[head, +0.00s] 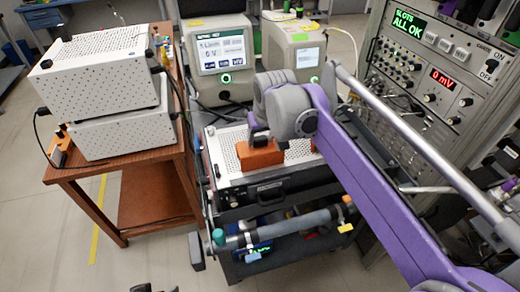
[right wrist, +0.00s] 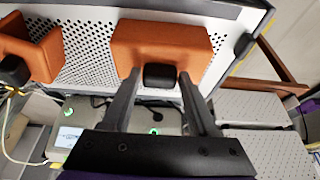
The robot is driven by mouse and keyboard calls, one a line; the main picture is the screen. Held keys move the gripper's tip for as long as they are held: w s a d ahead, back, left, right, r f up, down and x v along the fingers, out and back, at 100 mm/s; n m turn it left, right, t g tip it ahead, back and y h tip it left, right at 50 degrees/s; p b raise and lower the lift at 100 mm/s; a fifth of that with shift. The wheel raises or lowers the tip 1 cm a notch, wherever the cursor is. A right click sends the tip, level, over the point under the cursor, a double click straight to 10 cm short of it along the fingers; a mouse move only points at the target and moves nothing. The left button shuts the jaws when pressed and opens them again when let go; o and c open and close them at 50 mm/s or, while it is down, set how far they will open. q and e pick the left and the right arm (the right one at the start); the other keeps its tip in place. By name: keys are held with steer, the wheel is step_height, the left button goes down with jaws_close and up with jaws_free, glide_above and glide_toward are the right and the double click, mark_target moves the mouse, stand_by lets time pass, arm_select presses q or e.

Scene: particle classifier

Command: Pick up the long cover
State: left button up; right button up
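The long cover (head: 230,155) looks like the white perforated panel with orange blocks on top of the black case at centre. In the right wrist view, the perforated panel (right wrist: 90,50) fills the top. One orange block (head: 260,157) lies under my right gripper (head: 258,136). In the wrist view, that orange block (right wrist: 160,42) has a black knob (right wrist: 159,76) on its near side. My right gripper (right wrist: 158,74) is open, a finger either side of the knob, with small gaps showing. Whether the tips touch the block is unclear. My left gripper is not in view.
Two white perforated boxes (head: 95,60) are stacked on a brown table (head: 120,160) at left. Two instruments with screens (head: 215,55) stand behind the case. A tall control rack (head: 420,90) is close on the right. A bar (head: 290,222) crosses the cart's front.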

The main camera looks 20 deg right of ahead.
jaws_close()
stand_by(0.3)
